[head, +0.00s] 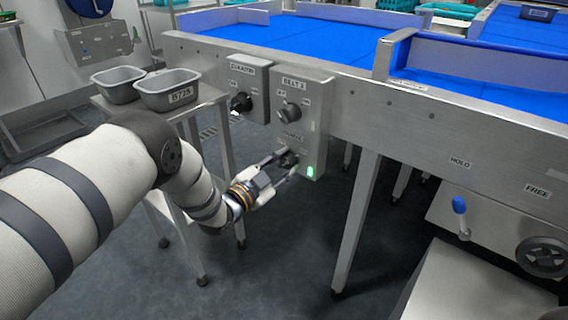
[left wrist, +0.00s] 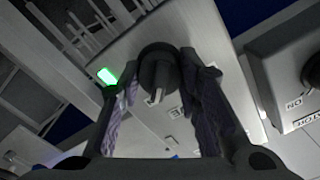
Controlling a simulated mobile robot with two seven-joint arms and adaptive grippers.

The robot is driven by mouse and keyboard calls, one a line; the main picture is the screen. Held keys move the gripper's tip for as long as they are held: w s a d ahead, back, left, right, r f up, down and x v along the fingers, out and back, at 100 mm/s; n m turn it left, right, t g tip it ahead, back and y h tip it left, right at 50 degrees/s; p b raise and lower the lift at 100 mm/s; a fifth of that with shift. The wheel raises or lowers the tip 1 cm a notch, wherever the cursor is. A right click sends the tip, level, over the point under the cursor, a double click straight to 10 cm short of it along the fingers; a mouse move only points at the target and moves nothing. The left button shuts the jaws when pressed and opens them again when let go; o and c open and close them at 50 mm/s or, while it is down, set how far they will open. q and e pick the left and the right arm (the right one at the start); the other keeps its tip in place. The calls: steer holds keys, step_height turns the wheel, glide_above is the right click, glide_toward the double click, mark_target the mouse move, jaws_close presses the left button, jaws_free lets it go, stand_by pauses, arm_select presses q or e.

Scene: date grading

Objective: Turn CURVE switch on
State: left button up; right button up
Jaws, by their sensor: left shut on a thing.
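The grey BELT 3 control box (head: 316,95) hangs on the side of the conveyor frame. A green lamp (head: 310,171) glows beside the lower switch; the lamp also shows in the left wrist view (left wrist: 107,76). My left gripper (head: 283,163) is shut on the lower switch, with a finger on either side of its knob (left wrist: 158,78). My right gripper is not in view.
A second control box (head: 247,82) with a dark knob stands just left. Two grey bins (head: 168,92) sit on a small stand behind my left arm. At right are a blue-tipped lever (head: 460,205) and a handwheel (head: 543,257). Table legs stand below the conveyor.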

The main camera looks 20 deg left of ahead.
arm_select(q)
steer(key=o, duration=1.1)
steer(key=shift+o, duration=0.2)
steer(key=shift+s, duration=0.1)
steer(key=v, duration=1.2)
